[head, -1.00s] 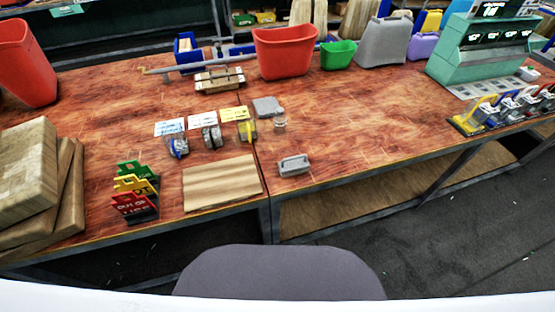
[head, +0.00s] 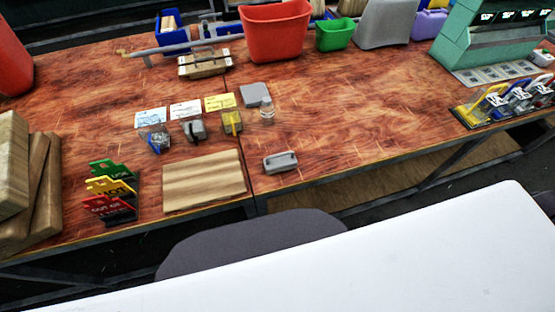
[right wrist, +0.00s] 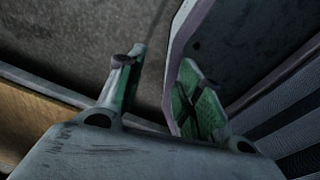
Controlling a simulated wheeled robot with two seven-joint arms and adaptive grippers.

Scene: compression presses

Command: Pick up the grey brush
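The grey brush (head: 280,161) seems to be the small grey block with a raised handle in the head view. It lies on the wooden table top (head: 340,120) near its front edge, just right of a striped wooden board (head: 204,181). My right gripper (right wrist: 158,88) shows in the right wrist view. Its two green-padded fingers are apart, with nothing seen held between them. The brush does not show in that view. Neither gripper shows in the head view.
Three small boxes with yellow, grey and blue parts stand behind the board, the yellow one (head: 232,122) nearest the brush. A flat grey piece (head: 254,95) and a clear jar (head: 267,110) lie behind. A dark chair (head: 250,240) stands in front. Table right of the brush is clear.

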